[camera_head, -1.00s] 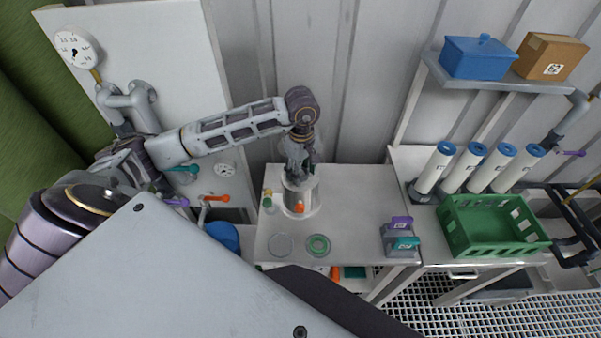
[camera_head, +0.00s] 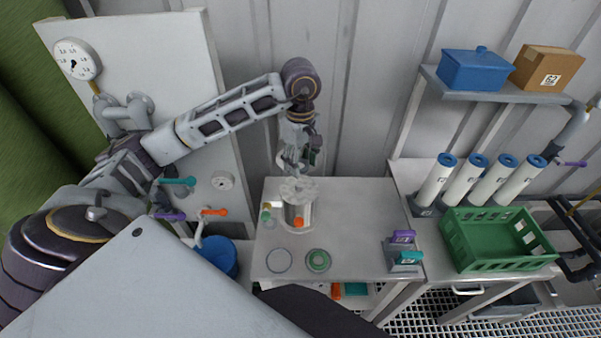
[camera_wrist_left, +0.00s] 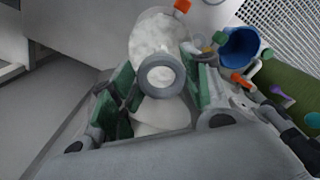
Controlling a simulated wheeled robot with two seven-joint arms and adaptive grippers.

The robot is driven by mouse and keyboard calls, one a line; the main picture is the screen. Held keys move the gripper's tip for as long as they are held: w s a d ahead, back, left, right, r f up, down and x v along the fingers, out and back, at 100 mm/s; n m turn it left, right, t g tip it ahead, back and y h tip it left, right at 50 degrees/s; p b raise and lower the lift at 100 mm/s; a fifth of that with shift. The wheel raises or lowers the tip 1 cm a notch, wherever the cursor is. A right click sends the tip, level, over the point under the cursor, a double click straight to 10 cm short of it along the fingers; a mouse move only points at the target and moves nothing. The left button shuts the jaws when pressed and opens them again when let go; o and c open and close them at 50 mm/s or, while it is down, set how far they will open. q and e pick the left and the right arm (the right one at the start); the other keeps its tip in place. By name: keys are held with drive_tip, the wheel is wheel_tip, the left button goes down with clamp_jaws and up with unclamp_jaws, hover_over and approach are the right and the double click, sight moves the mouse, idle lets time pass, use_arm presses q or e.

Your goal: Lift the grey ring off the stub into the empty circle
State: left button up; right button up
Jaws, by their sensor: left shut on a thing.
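The vessel (camera_head: 297,212) is a short metal cylinder at the back left of the table, with a pale round top (camera_head: 297,189). My left gripper (camera_head: 293,160) is just above it, pointing down. In the left wrist view the grey ring (camera_wrist_left: 146,77) sits between the green-padded fingers (camera_wrist_left: 162,85), which are shut on it. Pale surfaces show through and around it; the stub itself is hard to make out. My right gripper is out of view.
A holder with purple and teal handles (camera_head: 403,247) stands at the table's right edge. A green crate (camera_head: 480,266) and several white cylinders with blue caps (camera_head: 434,180) are farther right. A blue bucket (camera_head: 217,256) stands left. The table middle is clear.

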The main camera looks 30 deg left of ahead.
use_arm(q)
wheel_tip(320, 180, up, 9)
idle(0.6)
idle(0.9)
